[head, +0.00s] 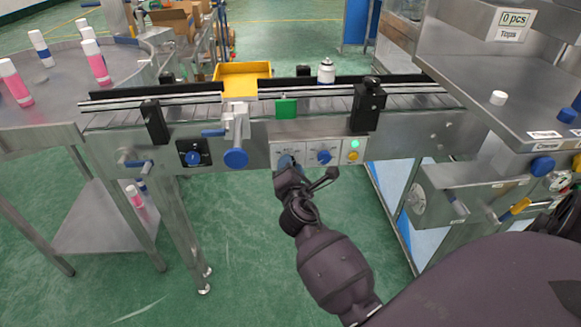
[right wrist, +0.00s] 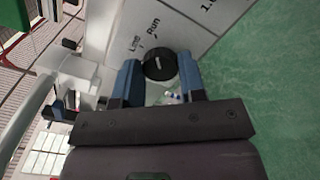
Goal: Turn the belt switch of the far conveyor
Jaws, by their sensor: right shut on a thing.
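The conveyor (head: 400,101) runs across the head view, with a grey control panel (head: 308,152) on its front side. My right gripper (head: 288,163) reaches up to the left part of this panel and hides the knob there. In the right wrist view, its two blue fingers (right wrist: 160,75) stand on either side of a round black switch knob (right wrist: 158,62) and are shut on it. The words "Line" and "Run" are printed beside the knob. A blue knob (head: 324,157), a green lit lamp (head: 354,143) and a yellow button (head: 352,156) sit right of the gripper. My left gripper is not in view.
A round table (head: 60,101) with pink and white cans is at left, and a steel machine bench (head: 480,85) at right. Green floor is open below.

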